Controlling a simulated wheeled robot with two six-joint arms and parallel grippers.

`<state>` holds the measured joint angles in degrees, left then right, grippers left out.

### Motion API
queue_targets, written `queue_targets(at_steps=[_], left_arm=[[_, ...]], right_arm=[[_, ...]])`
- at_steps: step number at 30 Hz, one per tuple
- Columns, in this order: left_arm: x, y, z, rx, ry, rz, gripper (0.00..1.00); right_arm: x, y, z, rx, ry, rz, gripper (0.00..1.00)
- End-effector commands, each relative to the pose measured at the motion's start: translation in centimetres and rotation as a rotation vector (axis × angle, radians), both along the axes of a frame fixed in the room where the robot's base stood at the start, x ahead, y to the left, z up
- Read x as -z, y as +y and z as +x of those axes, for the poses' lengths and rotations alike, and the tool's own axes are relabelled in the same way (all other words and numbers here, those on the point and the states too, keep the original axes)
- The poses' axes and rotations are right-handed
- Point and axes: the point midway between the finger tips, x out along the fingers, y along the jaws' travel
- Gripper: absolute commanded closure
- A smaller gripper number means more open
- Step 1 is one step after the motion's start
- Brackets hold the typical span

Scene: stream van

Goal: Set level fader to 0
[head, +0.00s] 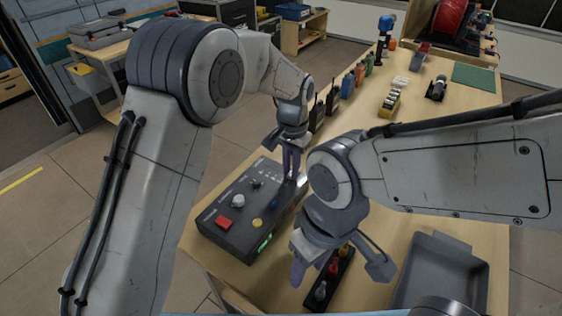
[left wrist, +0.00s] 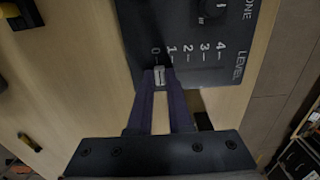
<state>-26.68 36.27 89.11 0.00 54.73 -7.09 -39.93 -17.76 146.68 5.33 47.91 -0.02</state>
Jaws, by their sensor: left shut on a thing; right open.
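The pale level fader cap (left wrist: 160,75) is in line with the 0 mark. My left gripper (head: 291,172) is over the far right end of the box, and its fingers (left wrist: 160,85) are shut on the cap. In the head view the cap is hidden by the fingers. My right gripper (head: 338,268) is open, nearer the front.
A grey tray (head: 462,262) lies at the front right. A dark holder (head: 334,281) with coloured pieces is beneath my right gripper.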

Motion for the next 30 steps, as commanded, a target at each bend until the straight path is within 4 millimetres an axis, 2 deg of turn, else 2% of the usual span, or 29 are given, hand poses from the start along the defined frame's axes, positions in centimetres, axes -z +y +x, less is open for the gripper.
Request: queue_targets(at_steps=[2, 9, 10, 11, 12, 23, 26, 30], left_arm=[[-0.2, -0.7, -0.4, 0.001, -0.002, -0.002, 1.00], [-0.1, -0.9, -0.5, 0.001, -0.001, -0.006, 1.00], [-0.1, -0.9, -0.5, 0.001, -0.001, -0.006, 0.71], [-0.1, -0.9, -0.5, 0.002, 0.000, -0.005, 0.60], [-0.1, -0.9, -0.5, 0.001, -0.001, -0.004, 0.53], [-0.5, -0.6, -0.3, -0.001, -0.003, -0.002, 0.53], [-1.7, -0.6, -0.3, -0.001, -0.007, -0.004, 0.53], [-4.4, -0.7, -0.3, -0.001, -0.007, -0.005, 0.53]], right_arm=[[-0.2, 0.0, 0.0, 0.000, 0.000, 0.000, 0.50], [-0.1, 0.0, 0.0, 0.000, 0.000, 0.000, 0.50], [-0.1, 0.0, 0.0, 0.000, 0.000, 0.000, 0.50], [-0.1, 0.0, 0.0, 0.000, 0.000, 0.000, 0.50], [-0.1, 0.0, 0.0, 0.000, 0.000, 0.000, 0.50], [-0.2, 0.0, 0.0, 0.000, 0.000, 0.000, 0.50], [-0.2, 0.0, 0.0, 0.000, 0.000, 0.000, 0.50], [-0.4, 0.0, 0.0, 0.000, 0.000, 0.000, 0.50]])
